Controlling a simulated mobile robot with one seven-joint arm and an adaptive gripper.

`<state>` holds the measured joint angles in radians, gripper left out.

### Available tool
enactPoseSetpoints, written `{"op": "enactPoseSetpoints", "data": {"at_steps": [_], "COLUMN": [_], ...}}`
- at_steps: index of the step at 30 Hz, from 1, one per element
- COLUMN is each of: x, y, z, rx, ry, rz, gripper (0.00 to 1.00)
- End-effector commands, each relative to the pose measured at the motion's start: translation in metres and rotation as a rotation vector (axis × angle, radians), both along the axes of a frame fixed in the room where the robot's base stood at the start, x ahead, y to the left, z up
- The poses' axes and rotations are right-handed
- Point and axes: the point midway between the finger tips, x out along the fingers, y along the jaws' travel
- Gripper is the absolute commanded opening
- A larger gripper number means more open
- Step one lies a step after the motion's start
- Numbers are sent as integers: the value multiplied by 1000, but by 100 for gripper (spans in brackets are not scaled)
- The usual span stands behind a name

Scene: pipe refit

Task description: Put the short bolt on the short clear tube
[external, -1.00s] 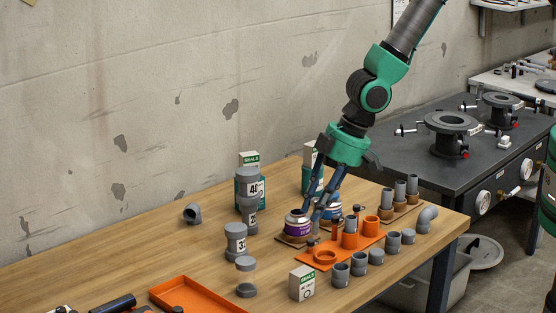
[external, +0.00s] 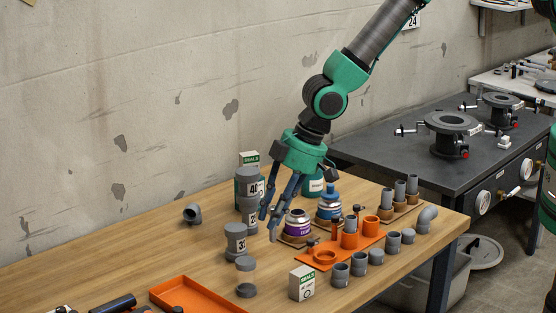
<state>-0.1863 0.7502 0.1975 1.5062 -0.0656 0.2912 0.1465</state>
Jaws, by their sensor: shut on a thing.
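My gripper (external: 268,226) hangs over the table, left of the purple-labelled can. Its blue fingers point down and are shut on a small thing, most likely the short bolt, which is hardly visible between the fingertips. What looks like the short clear tube (external: 246,277) stands upright near the table's front, with a grey piece above and a grey piece below it. My gripper is above, behind and a little to the right of it, apart from it.
The orange rack (external: 325,258) with small dark bolts and a grey pipe lies to the right. A purple can (external: 297,225), a white seals box (external: 302,283), grey labelled fittings (external: 236,241) and an orange tray (external: 192,296) surround the tube. Grey pipe pieces line the right front.

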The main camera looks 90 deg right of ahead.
Motion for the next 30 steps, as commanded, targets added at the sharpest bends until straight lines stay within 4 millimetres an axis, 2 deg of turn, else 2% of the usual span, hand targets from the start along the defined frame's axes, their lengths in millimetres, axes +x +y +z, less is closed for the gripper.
{"op": "enactPoseSetpoints", "data": {"at_steps": [6,13,19,30], "x": [31,55,63,63], "y": [5,10,11,11], "z": [-3,-5,-5,-8], "rx": [0,1,1,0], "ry": [-1,-1,-2,0], "rz": [-1,-2,-1,-1], "gripper": [0,0,0,0]}}
